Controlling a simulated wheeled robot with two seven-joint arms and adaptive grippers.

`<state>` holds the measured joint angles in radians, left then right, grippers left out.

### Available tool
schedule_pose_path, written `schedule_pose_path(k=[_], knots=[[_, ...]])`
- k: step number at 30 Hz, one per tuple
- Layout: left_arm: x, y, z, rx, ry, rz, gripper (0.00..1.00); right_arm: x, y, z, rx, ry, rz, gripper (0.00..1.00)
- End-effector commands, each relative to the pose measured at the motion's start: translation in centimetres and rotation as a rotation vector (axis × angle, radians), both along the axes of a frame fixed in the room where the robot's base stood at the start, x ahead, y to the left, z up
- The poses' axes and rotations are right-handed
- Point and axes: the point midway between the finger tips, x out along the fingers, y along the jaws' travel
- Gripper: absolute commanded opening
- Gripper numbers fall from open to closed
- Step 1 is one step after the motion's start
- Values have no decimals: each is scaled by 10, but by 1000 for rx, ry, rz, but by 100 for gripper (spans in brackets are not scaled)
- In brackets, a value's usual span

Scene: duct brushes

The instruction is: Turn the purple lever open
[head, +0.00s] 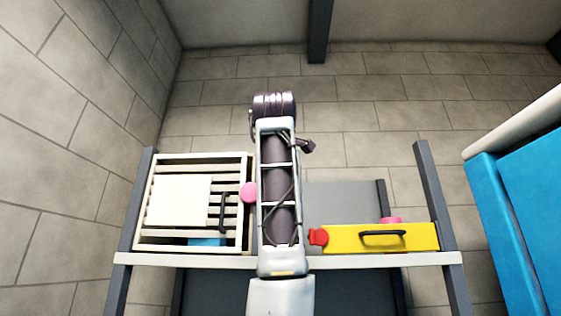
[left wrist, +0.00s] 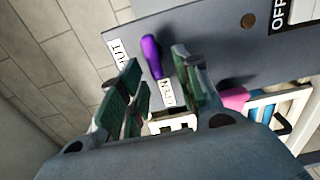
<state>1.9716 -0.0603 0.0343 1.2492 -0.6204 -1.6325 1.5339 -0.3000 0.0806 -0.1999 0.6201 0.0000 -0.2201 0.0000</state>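The purple lever (left wrist: 151,54) shows in the left wrist view on a grey panel (left wrist: 215,33). A white label ending in "UT" (left wrist: 117,50) is to its left, and a label that seems to read "OPEN" (left wrist: 167,92) is just below it. My left gripper (left wrist: 157,60) is open, with one green-padded finger on each side of the lever in the picture. Gaps show between the lever and both fingers; I cannot tell how deep the lever sits between them. In the head view I cannot make out the lever or either gripper's fingers.
In the head view, a slatted white crate (head: 244,215) stands on the shelf (head: 330,261) at left, beside a pink disc (head: 249,192). A yellow box (head: 345,243) with a black handle sits at right. Blue panels (head: 535,210) stand far right. A tall link blocks the middle.

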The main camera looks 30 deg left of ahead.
Motion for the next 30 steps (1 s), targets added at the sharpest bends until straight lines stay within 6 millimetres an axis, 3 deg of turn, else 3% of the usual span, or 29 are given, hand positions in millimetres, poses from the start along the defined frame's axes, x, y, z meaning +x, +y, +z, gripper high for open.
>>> schedule_pose_path(k=[11, 30], knots=[[-11, -7, 1, 2, -3, -1, 33, 0, -1, 0, 0, 0, 0, 33], [-85, -52, 1, 2, -3, -1, 33, 0, 1, 0, 1, 0, 0, 33]])
